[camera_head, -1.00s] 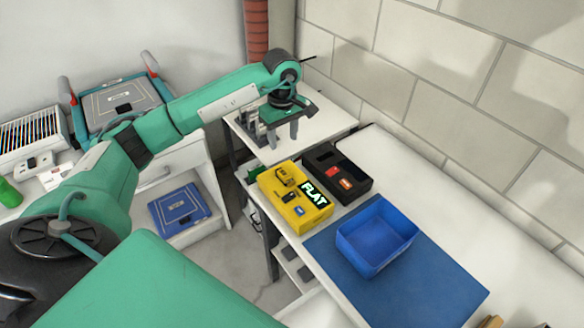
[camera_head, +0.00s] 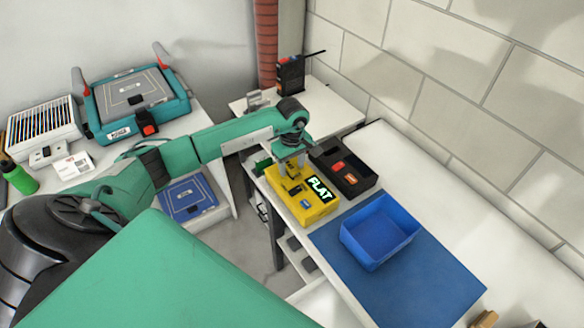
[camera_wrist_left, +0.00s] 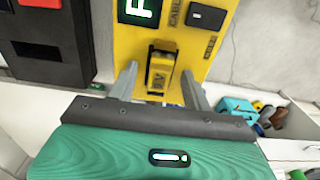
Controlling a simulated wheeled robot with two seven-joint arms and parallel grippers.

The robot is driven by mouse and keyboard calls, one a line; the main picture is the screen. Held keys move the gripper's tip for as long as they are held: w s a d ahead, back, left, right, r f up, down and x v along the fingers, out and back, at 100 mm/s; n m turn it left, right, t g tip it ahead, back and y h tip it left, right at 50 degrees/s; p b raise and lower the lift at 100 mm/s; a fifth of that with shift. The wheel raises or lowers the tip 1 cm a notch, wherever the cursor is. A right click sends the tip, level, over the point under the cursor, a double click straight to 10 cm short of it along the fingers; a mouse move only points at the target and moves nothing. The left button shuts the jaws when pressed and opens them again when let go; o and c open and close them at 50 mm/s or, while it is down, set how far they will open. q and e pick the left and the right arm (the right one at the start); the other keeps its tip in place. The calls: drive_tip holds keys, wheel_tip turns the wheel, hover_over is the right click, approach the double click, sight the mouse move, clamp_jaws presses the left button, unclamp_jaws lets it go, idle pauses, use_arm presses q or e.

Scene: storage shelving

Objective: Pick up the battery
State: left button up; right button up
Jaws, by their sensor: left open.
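A yellow and black block, which looks like the battery (camera_wrist_left: 162,70), sits on a yellow tray marked FLAT (camera_head: 318,208). In the wrist view it lies between the two fingers of my left gripper (camera_wrist_left: 160,80). The fingers are apart on either side of it; I cannot tell whether they touch it. In the head view my left gripper (camera_head: 292,171) is low over the far end of the yellow tray and partly hides the block there. My right gripper is not in view.
A black tray (camera_head: 357,184) with red items stands right beside the yellow one. An empty blue bin (camera_head: 352,244) stands on a blue mat (camera_head: 405,292) nearer. A black radio (camera_head: 290,75) stands on the back surface near the wall.

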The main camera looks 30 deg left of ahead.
sight(292, 168)
use_arm(q)
clamp_jaws()
idle(0.3)
